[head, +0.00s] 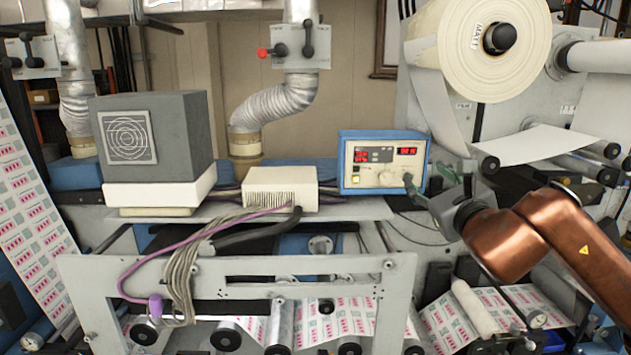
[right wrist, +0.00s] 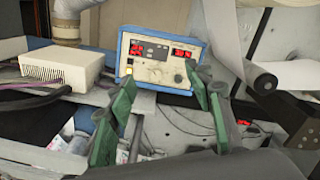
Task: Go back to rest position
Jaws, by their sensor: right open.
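My right arm comes in from the right in the head view. Its gripper (head: 432,180) is open and empty, just in front of the right edge of the blue-framed control box (head: 348,180). In the right wrist view the green-padded fingers of my right gripper (right wrist: 160,98) are spread apart with nothing between them. The control box (right wrist: 135,62), with red displays and a knob, stands beyond them. I cannot tell the exact gap between the fingers and the box. My left gripper is not in view.
A large paper roll (head: 480,50) hangs at upper right above my right arm. A beige vented box (head: 280,187) and a grey box (head: 180,135) stand on the shelf to the left. A metal frame (head: 245,270) with hanging cables (head: 182,280) and printed web is in front.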

